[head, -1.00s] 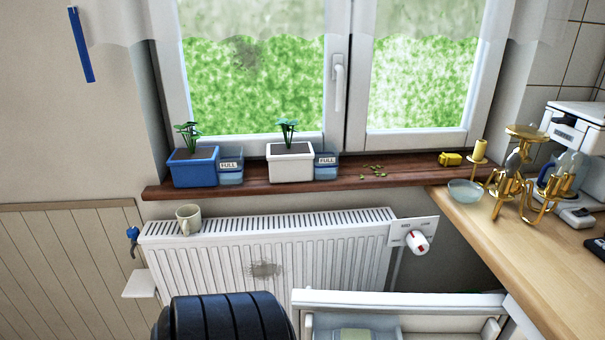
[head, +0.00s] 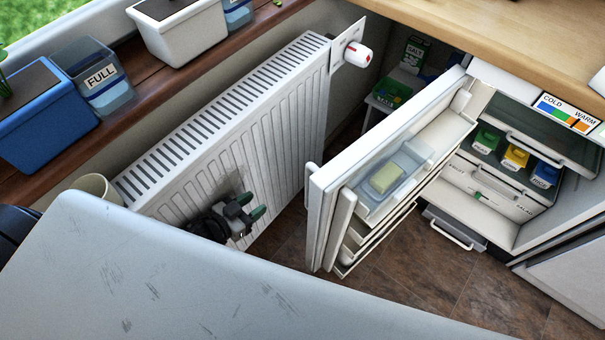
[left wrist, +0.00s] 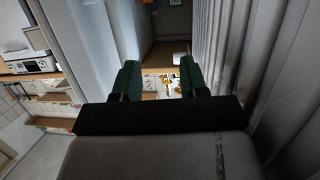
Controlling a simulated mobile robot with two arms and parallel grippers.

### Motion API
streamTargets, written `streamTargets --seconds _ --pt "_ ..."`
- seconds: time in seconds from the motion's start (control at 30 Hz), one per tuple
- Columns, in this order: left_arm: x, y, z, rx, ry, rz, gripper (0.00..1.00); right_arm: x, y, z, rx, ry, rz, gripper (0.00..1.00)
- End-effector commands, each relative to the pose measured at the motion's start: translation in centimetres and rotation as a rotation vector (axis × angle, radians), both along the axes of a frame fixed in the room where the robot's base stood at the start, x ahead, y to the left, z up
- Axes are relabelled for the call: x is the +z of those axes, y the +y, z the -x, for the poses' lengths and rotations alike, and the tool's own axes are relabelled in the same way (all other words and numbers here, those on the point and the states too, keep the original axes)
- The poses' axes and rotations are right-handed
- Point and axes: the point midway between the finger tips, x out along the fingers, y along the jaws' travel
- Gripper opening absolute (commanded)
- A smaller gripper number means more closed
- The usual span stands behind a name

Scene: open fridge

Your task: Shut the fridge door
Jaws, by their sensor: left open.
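The fridge door (head: 385,130) stands wide open in the head view, its shelved inner side toward the fridge and its outer side toward the radiator. A clear box with a pale yellow-green item (head: 387,178) sits in its top shelf. My left gripper (head: 252,206) is low by the radiator's front, left of the door's free edge, with a visible gap to the door. In the left wrist view the left gripper (left wrist: 162,78) has its two green fingers apart with nothing between them. My right gripper is in neither view.
The fridge interior (head: 510,165) holds drawers and colored cartons, with a low drawer (head: 455,230) partly out. The ribbed radiator (head: 290,150) is close beside my left gripper and also fills the right of the wrist view (left wrist: 235,50). Brown floor (head: 420,265) shows between door and fridge.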

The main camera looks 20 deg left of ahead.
Motion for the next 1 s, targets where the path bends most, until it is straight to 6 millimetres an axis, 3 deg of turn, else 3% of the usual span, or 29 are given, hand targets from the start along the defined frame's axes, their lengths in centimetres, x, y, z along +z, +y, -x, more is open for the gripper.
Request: streamTargets --seconds 0.03,0.13,0.3,0.43,0.7,1.0 --pt "1.8 -1.1 -0.4 -0.063 -0.063 0.034 0.43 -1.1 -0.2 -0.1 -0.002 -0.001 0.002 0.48" --pt "5.7 -3.0 -0.5 -0.17 -0.151 0.095 0.43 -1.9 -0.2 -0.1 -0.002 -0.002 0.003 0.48" --pt "8.9 -4.8 -0.2 -0.265 -0.214 0.146 0.43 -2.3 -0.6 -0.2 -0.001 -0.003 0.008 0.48" --pt "9.3 -5.8 -1.1 -0.276 -0.222 0.153 0.43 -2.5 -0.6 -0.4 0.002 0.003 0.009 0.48" --pt "9.2 -9.1 -5.0 -0.272 -0.223 0.152 0.43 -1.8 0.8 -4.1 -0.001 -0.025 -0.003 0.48" --pt "9.2 -11.6 -7.8 -0.271 -0.218 0.151 0.43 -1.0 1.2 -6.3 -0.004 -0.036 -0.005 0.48"
